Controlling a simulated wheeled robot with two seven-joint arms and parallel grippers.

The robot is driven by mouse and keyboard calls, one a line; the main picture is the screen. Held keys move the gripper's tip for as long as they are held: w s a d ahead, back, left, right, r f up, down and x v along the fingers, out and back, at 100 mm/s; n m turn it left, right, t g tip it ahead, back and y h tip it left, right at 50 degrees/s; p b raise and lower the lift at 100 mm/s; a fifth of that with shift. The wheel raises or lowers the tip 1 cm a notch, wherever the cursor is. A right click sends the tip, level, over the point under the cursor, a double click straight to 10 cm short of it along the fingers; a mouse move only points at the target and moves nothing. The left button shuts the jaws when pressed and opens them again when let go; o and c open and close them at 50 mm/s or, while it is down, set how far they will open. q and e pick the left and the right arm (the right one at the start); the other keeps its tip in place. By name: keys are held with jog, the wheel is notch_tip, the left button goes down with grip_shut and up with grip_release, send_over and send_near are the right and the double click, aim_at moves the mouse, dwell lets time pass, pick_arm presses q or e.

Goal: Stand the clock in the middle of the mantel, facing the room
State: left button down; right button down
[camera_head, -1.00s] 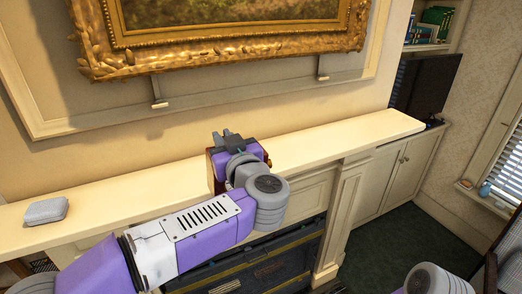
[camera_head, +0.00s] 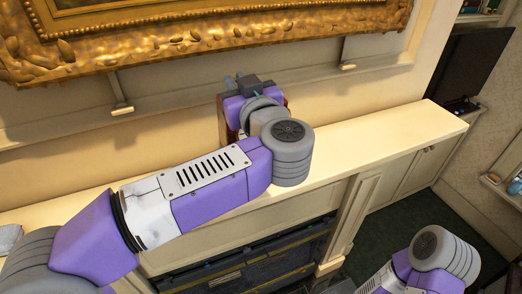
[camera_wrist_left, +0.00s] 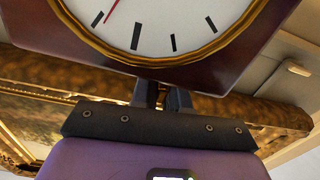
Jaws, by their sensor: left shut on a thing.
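The clock (camera_wrist_left: 246,34) has a white face, black marks, a red hand, a gold ring and a dark red-brown wooden case. In the left wrist view its face fills the top, cut off by the picture's edge. My left gripper (camera_wrist_left: 162,95) is shut on the case at its edge. In the head view the gripper (camera_head: 240,84) and wrist hide most of the clock, and only dark brown edges show beside them. It is over the cream mantel (camera_head: 390,138); I cannot tell whether its base touches. My right gripper is out of view.
A gold-framed painting (camera_head: 200,40) hangs above the mantel, with small brackets under it. A grey box (camera_head: 9,238) lies at the mantel's left, cut off by the picture's edge. The mantel is clear to the right. My right arm (camera_head: 432,262) shows at lower right.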

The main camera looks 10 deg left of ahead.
pick_arm(q)
jog(key=f, duration=0.1)
jog(key=f+b, duration=0.1)
jog(key=f, duration=0.3)
jog(key=shift+s+f, duration=0.2)
jog(key=shift+s, duration=0.05)
jog(key=shift+f+b, duration=0.55)
jog(key=shift+f, duration=1.6)
jog(key=c, duration=1.1)
grip_release()
jog(key=v, duration=1.2)
jog(key=shift+b, duration=0.35)
jog(key=shift+w, duration=0.1)
